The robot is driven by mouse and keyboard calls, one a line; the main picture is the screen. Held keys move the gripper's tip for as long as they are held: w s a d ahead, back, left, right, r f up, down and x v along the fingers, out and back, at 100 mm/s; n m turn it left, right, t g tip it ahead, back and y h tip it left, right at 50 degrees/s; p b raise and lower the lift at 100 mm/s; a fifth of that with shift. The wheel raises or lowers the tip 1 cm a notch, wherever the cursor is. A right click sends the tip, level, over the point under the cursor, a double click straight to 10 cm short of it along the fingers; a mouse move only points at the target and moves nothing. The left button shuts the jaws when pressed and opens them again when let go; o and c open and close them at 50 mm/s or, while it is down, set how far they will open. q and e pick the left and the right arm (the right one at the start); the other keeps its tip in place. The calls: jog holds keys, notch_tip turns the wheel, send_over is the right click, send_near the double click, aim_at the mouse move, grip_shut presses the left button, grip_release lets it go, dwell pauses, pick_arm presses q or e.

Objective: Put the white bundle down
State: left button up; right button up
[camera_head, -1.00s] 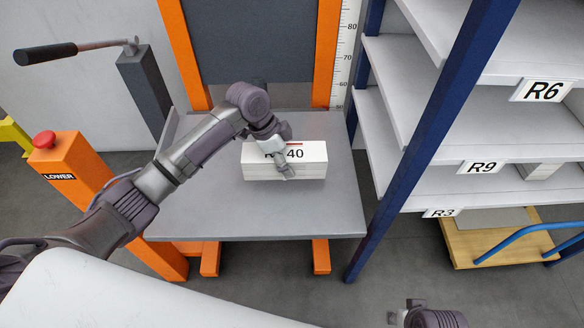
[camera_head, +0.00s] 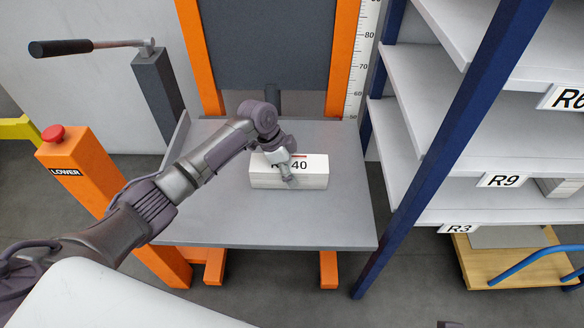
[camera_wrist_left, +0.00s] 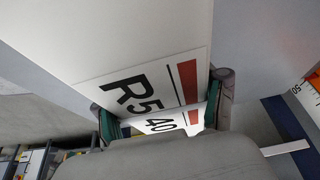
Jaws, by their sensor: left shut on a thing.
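The white bundle (camera_head: 262,182) is a low stack of white sheets with a black "R" and "40" label and a red strip. It shows over the middle of the grey lift platform (camera_head: 220,225), and I cannot tell whether it touches it. My left gripper (camera_head: 287,172) is shut on the bundle and hides part of the label. In the left wrist view the bundle's labelled face (camera_wrist_left: 150,85) lies between the two fingers (camera_wrist_left: 165,118).
An orange post (camera_head: 90,185) with a red button and a "LOWER" label stands left of the platform. A shelf rack with a blue upright (camera_head: 450,150) stands close on the right. A wooden cart (camera_head: 505,262) is below the shelves. Bare platform surrounds the bundle.

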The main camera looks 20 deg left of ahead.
pick_arm(q)
jog(key=shift+w, duration=0.1)
jog(key=o, duration=1.8)
jog(key=shift+f, duration=0.1)
jog(key=shift+r, duration=0.3)
jog(key=shift+p+v, duration=0.45)
jog(key=shift+v, duration=0.8)
jog(key=p+v, duration=0.2)
jog(key=v, duration=0.6)
jog(key=shift+s+a+r, duration=0.2)
jog(key=shift+a+r, duration=0.05)
jog(key=shift+r, duration=0.35)
pick_arm(e)
jog(key=s+x, duration=0.1)
jog(key=x, duration=0.7)
jog(key=shift+f+g, duration=0.3)
jog(key=shift+f, duration=0.1)
jog(key=shift+a, duration=0.15)
